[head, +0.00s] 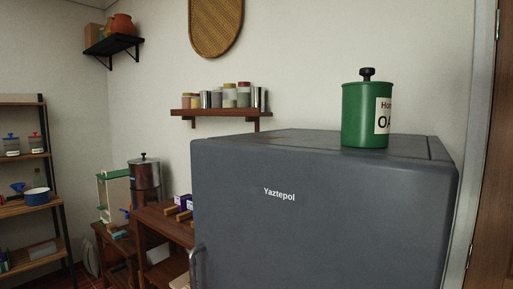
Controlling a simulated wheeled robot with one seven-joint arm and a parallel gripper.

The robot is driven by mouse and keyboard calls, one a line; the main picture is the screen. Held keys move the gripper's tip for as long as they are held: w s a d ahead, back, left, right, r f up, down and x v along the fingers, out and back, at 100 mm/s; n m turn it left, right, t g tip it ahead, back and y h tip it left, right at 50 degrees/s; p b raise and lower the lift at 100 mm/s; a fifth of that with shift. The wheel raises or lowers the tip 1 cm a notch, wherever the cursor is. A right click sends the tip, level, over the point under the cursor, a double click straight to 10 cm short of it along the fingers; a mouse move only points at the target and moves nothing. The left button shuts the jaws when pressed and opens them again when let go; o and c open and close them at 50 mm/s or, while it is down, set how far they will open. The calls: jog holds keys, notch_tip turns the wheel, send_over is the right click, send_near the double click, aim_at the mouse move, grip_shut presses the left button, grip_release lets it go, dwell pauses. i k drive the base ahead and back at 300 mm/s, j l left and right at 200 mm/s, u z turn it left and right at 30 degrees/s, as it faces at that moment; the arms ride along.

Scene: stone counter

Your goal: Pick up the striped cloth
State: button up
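I see no striped cloth in the head view. My gripper is not in view either, and no part of my arm shows clearly.
A large dark grey refrigerator (300,230) fills the right foreground, with a green canister (362,112) on top. A wooden wall shelf (215,114) holds several jars. A wooden table (163,222) and a metal pot (145,178) stand left of it. A shelving rack (25,210) is far left.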

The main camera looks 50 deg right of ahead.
aim_at(118, 235)
jog(key=i+u, duration=0.2)
jog(key=i, duration=4.5)
jog(key=i+j+z, duration=0.2)
jog(key=i, duration=0.7)
jog(key=i+z, duration=0.5)
jog(key=i+j+z, duration=0.25)
jog(key=z, duration=0.2)
jog(key=i+j+z, duration=0.25)
jog(key=i+j, duration=0.1)
